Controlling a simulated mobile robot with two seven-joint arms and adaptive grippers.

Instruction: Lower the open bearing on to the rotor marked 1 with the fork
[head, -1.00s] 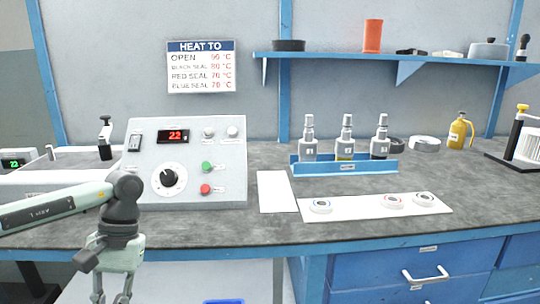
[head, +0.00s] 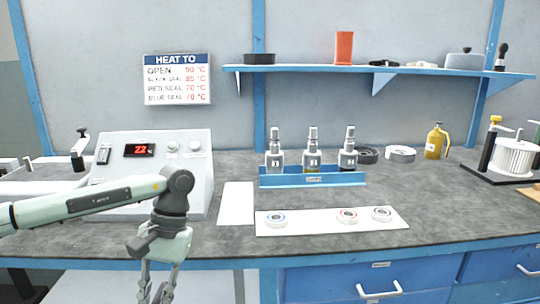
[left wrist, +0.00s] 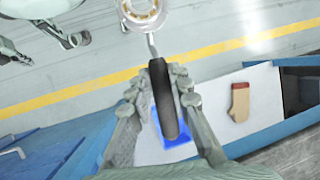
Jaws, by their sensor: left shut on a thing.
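My left gripper (head: 158,292) hangs low in front of the bench edge in the head view, its tips near the bottom of the picture. In the left wrist view the left gripper (left wrist: 168,112) is shut on the black handle of the fork (left wrist: 164,92). The fork's thin metal shaft runs up to a pale ring with balls showing, seemingly the open bearing (left wrist: 143,10), cut by the picture's top edge.
A white mat (head: 330,226) bears three sealed bearings near the bench front. The control box (head: 155,172) stands left, a white-drum stand (head: 514,158) right. A glove (left wrist: 239,102) lies on a white surface below.

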